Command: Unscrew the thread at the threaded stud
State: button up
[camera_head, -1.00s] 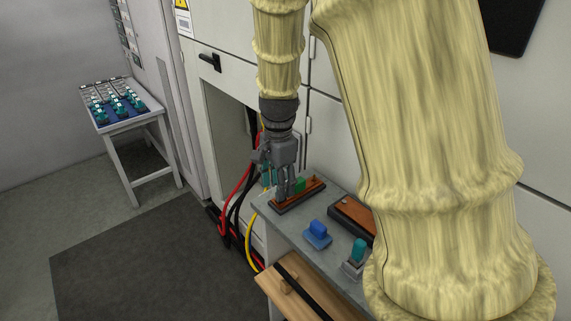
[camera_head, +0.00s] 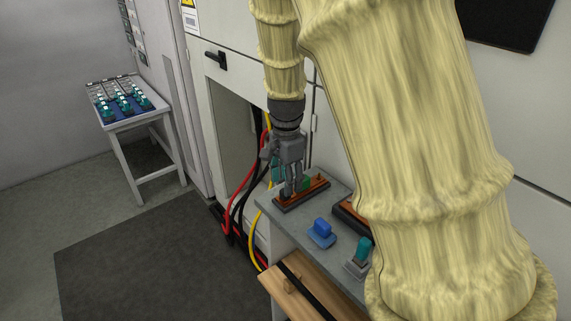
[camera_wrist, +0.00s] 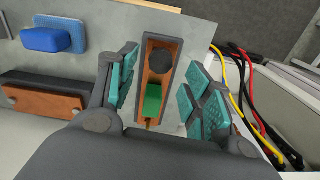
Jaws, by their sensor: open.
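A wooden block in a dark frame (camera_head: 315,193) lies on the grey bench top. In the wrist view the same framed block (camera_wrist: 147,103) shows a dark round piece (camera_wrist: 160,60) at its far end, a green part (camera_wrist: 153,101) in the middle and a small brass-coloured pin (camera_wrist: 149,122) at the near end. I cannot tell for sure which of these is the threaded stud. My gripper (camera_head: 288,195) points down over the block. In the wrist view its teal-padded fingers (camera_wrist: 160,88) stand apart on either side of the block, with nothing gripped.
A blue piece (camera_head: 321,229), a teal-topped piece (camera_head: 362,249) and another dark-framed wooden block (camera_wrist: 40,94) are near on the bench. Red, black and yellow cables (camera_head: 252,215) hang at its left. A side table (camera_head: 118,118) stands at far left.

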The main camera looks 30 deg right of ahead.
jog(key=shift+f+p, duration=0.3)
jog(key=shift+f, duration=1.35)
grip_shut()
jog(key=n+p, duration=0.1)
jog(key=n, duration=0.2)
jog(key=shift+r, duration=0.1)
jog(key=shift+n+p, duration=0.35)
jog(key=shift+n, duration=0.75)
